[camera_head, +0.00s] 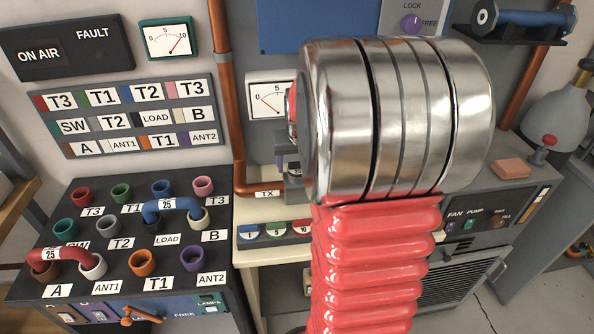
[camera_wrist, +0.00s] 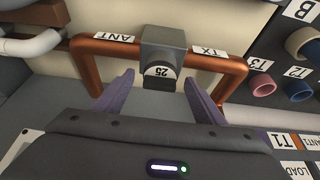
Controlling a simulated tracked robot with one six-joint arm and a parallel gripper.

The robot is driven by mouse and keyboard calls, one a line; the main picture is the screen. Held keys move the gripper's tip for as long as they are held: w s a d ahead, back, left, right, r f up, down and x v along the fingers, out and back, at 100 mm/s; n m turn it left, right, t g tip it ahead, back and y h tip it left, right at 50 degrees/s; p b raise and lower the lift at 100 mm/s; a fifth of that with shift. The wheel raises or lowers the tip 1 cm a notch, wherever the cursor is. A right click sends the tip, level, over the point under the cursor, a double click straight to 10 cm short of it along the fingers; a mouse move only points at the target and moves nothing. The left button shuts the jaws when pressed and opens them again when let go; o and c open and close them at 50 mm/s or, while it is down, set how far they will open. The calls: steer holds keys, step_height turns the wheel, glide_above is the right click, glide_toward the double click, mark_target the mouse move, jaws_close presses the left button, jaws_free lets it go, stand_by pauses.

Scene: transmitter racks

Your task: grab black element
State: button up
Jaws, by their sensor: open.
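The black element (camera_wrist: 160,82), with a white "25" label, sits in a grey block (camera_wrist: 163,42) on a copper pipe. The pipe is marked "ANT" on one side and "TX" on the other, and the wrist view shows the labels upside down. My gripper (camera_wrist: 159,88) is open, with its two purple fingers apart on either side of the element. No contact with it is visible. In the head view, my arm hides most of my gripper and the element; the pipe's "TX" label (camera_head: 267,194) shows beside it.
A black panel of coloured sockets (camera_head: 120,262) stands at left, with a blue "25" link (camera_head: 170,205) and a red "25" link (camera_head: 62,255). A dial meter (camera_head: 268,98) is above the pipe. A vertical copper pipe (camera_head: 228,100) runs close by.

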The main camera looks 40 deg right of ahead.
steer(key=shift+c, duration=0.3)
steer(key=c, duration=1.1)
